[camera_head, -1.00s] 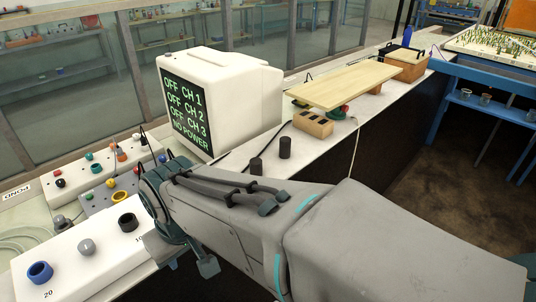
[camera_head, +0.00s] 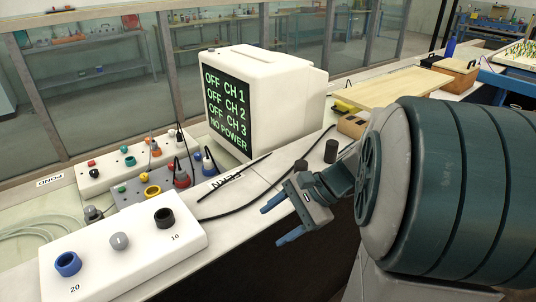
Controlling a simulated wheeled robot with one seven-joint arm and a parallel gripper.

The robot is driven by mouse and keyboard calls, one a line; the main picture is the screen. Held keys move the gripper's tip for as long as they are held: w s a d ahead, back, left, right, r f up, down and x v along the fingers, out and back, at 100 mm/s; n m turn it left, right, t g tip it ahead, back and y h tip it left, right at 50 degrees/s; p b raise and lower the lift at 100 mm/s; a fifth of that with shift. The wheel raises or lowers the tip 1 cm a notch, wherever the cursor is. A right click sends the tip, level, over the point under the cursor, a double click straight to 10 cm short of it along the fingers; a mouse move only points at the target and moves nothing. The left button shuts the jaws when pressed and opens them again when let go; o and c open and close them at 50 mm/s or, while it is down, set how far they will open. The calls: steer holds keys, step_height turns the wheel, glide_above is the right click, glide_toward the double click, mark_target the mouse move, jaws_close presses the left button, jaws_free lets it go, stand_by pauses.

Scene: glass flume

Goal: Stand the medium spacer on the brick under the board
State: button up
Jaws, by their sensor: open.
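A pale wooden board (camera_head: 398,87) lies raised along the bench at the upper right. A tan brick with dark holes (camera_head: 351,126) stands below its near edge, partly hidden by my arm. Two dark cylindrical spacers stand on the bench left of the brick: a taller one (camera_head: 331,151) and a lower one (camera_head: 300,165), partly hidden behind my gripper. I cannot tell which is the medium one. My gripper (camera_head: 281,220) is open and empty, its blue fingers pointing left over the front of the bench, nearer the camera than the spacers.
A white monitor (camera_head: 265,100) reading "NO POWER" stands behind. A white control box (camera_head: 120,250) with knobs is at front left, with more knob panels (camera_head: 135,160) behind it. A black cable (camera_head: 245,203) crosses the bench. A wooden box (camera_head: 456,72) stands beyond the board.

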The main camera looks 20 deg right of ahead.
steer(key=w+d+f+m+t+y+b, duration=0.25)
steer(key=w+d+m+t, duration=0.25)
steer(key=d+m, duration=0.25)
steer(key=m+t+h+b, duration=0.1)
steer(key=m+t+b, duration=0.1)
steer(key=m+t, duration=0.55)
glide_toward(303, 163)
steer(key=x, duration=0.2)
steer(key=f+x, duration=0.1)
steer(key=x, duration=0.2)
steer(key=shift+d+p, duration=0.1)
steer(key=shift+p, duration=0.3)
steer(key=x, duration=0.5)
steer(key=shift+a+r, duration=0.1)
steer(key=shift+a, duration=0.1)
steer(key=c, duration=1.2)
